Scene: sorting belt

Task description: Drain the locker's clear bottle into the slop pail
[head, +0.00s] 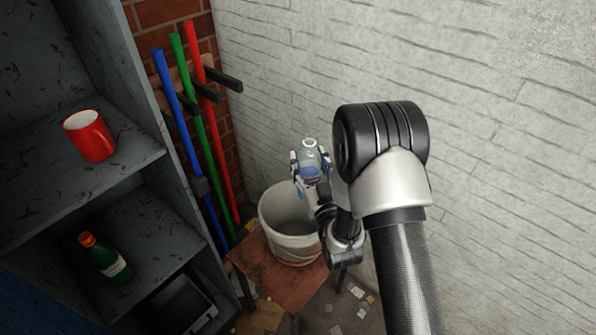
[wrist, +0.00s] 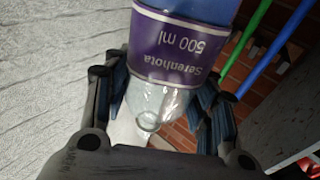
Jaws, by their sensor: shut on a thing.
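My gripper (head: 311,170) is shut on a clear bottle (wrist: 152,100) and holds it above the pail's far side. The bottle has a purple and blue label reading "Serenhota 500 ml", upside down in the wrist view. In the head view the bottle (head: 310,152) shows a pale ring-shaped end facing up toward the camera. I cannot tell its exact tilt or how much liquid is in it. The white slop pail (head: 287,247) stands below, open at the top, partly hidden by my arm. The locker (head: 150,190) is at the left.
A red mug (head: 88,136) stands on the locker's upper shelf, a green bottle with an orange cap (head: 104,258) on the lower one. Blue, green and red poles (head: 203,120) hang in a rack by the brick wall. The pail is on a low reddish stand (head: 262,272).

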